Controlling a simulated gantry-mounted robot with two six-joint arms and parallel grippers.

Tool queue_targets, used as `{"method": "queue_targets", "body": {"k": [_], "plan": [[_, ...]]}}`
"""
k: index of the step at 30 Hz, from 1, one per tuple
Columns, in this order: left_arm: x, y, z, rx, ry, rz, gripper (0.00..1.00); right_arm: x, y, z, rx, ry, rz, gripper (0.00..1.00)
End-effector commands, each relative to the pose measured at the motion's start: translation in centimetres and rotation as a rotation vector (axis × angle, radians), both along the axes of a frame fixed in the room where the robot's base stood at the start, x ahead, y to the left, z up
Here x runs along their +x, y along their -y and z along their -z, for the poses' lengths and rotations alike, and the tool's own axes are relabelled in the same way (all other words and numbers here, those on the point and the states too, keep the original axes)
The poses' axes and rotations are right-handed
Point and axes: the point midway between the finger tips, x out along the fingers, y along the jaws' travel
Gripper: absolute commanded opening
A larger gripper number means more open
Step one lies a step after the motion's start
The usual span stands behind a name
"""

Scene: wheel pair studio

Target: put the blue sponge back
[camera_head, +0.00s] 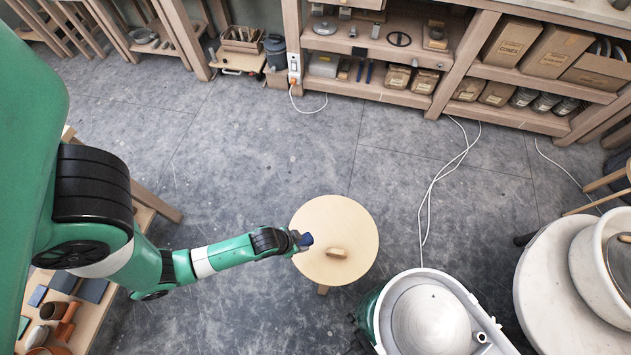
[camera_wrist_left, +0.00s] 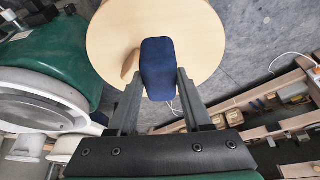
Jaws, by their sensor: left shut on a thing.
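The blue sponge (camera_head: 304,239) is a small dark blue block with rounded corners. My left gripper (camera_head: 297,241) is shut on it, above the left edge of the round stool top. The wrist view shows the sponge (camera_wrist_left: 157,66) pinched between the two dark fingers, with the pale stool top (camera_wrist_left: 190,35) behind it. A small tan wooden piece (camera_head: 337,252) sits on the stool, apart from the sponge; it also shows beside the sponge in the wrist view (camera_wrist_left: 130,65). My right gripper is not in view.
The round stool (camera_head: 330,215) is otherwise bare. A potter's wheel (camera_head: 430,320) and a large white basin (camera_head: 590,270) stand at right. Wooden shelves (camera_head: 440,107) line the back. A side table (camera_head: 85,318) with tools and pots is lower left. Cables (camera_head: 430,200) cross the floor.

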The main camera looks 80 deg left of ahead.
Motion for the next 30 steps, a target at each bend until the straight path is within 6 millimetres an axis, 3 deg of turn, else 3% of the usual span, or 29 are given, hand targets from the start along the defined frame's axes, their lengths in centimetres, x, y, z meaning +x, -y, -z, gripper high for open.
{"method": "queue_targets", "body": {"k": [6, 9, 12, 19, 25, 30], "plan": [[4.3, -5.0, 3.8, 0.000, 0.003, -0.007, 0.00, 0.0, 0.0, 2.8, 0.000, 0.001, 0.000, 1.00], [5.3, -6.2, 6.4, 0.000, 0.002, -0.004, 0.00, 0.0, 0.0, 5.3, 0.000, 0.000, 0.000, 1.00], [6.1, -7.1, 7.5, 0.000, 0.002, -0.001, 0.00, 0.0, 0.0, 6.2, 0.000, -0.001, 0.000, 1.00], [6.6, -7.6, 7.8, 0.001, 0.001, 0.001, 0.00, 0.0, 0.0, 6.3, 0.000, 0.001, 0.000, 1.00], [7.0, -8.0, 11.1, -0.002, -0.001, 0.002, 0.00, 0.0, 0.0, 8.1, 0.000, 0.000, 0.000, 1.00], [7.0, -8.0, 11.6, 0.000, 0.001, 0.001, 0.00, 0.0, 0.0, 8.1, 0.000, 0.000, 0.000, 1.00]]}}
